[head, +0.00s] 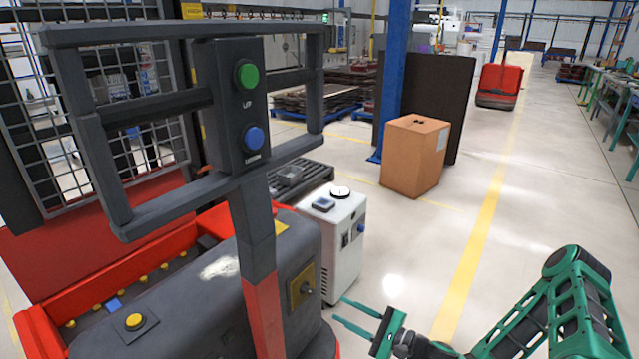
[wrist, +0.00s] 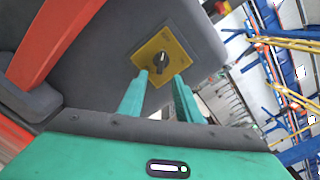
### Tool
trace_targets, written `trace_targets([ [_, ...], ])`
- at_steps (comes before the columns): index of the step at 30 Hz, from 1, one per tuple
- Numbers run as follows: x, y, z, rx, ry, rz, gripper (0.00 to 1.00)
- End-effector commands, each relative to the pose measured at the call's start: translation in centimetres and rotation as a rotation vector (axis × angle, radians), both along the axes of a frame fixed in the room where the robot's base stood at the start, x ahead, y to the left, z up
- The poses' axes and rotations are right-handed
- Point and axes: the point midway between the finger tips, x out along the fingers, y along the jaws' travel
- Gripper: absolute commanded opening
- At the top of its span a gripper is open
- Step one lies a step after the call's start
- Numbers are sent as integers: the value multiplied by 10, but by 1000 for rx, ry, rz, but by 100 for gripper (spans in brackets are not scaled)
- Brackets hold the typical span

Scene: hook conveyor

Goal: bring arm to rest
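My gripper (head: 360,316) is at the lower middle of the head view, to the right of a red and grey lift truck. Its two teal fingers are apart with nothing between them. In the wrist view my gripper (wrist: 159,86) points at a yellow plate with a black rotary switch (wrist: 161,61) on the truck's grey housing. The same switch plate (head: 301,287) shows in the head view, left of the fingertips. A gap seems to lie between fingertips and switch, but its size is hard to tell. My green arm reaches in from the lower right.
The truck's grey handle frame (head: 255,200) carries a green button (head: 246,75) and a blue button (head: 252,138). A white cabinet (head: 338,240) stands just behind the truck. A brown box (head: 415,155) stands farther back.

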Motion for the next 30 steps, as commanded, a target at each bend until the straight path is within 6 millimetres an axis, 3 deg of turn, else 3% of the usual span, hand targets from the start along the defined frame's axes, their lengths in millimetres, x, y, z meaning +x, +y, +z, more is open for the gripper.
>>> trace_targets([
  [8,-31,1,5,-212,-104,236,31],
  [14,-58,-13,3,-394,-160,423,31],
  [23,-90,-58,7,-666,-192,665,31],
  [30,-109,-107,22,-878,-176,814,31],
])
